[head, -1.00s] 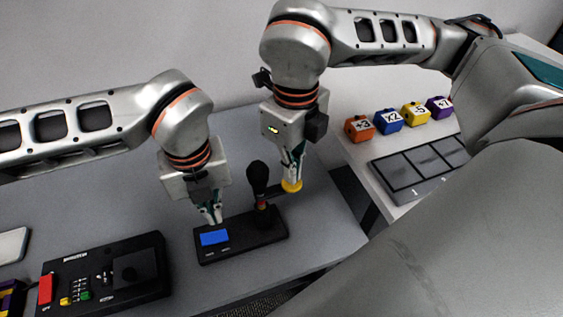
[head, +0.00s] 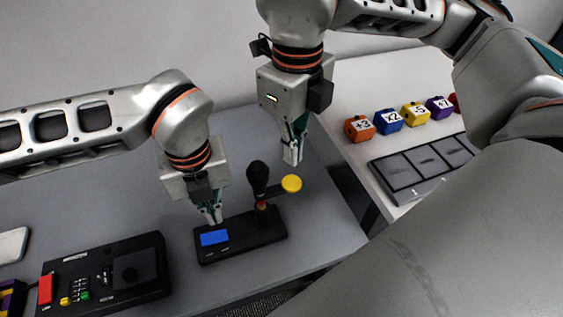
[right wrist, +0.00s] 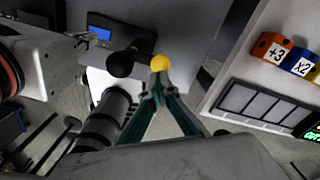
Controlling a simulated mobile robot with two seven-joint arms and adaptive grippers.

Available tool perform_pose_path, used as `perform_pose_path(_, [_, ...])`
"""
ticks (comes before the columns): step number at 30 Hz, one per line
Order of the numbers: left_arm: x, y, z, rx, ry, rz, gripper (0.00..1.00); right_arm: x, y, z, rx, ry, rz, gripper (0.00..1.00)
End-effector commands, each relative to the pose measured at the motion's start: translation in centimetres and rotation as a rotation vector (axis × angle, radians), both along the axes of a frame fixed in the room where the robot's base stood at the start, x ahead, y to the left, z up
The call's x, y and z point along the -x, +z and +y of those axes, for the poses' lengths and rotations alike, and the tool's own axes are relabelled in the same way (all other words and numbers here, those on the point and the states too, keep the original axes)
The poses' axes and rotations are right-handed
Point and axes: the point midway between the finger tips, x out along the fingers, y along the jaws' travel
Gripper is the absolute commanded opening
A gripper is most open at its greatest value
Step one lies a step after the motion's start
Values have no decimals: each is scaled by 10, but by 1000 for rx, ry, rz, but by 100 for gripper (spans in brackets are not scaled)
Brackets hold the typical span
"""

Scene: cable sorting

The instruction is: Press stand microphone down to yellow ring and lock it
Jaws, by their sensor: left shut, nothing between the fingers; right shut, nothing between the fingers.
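The stand microphone has a black base (head: 262,237) with a blue screen (head: 214,238) on the grey table. Its black microphone head (head: 258,174) stands upright above a short stem with red and yellow bands (head: 262,207). A yellow round knob (head: 291,183) sits on an arm at the stem's right side. My right gripper (head: 292,162) is shut and empty, a little above the yellow knob and apart from it in the head view. In the right wrist view the yellow knob (right wrist: 160,63) shows just beyond the fingertips. My left gripper (head: 212,220) is shut and empty at the base's back left, near the screen; contact is unclear.
A black control box (head: 130,272) with a red switch and small buttons is at the left. A white table (head: 357,95) at the right holds several numbered cubes (head: 388,120) and a dark slotted tray (head: 415,180). A gap separates the tables.

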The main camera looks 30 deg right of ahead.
Motion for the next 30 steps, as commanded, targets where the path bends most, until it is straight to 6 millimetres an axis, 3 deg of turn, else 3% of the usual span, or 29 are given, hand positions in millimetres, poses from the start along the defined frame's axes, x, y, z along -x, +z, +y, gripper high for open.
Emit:
perform_pose_path(13, [0,0,0,0,0,0,0,0,23,0,0,0,-1,0])
perform_pose_path(30, [0,0,0,0,0,0,0,0,25,0,0,0,0,0])
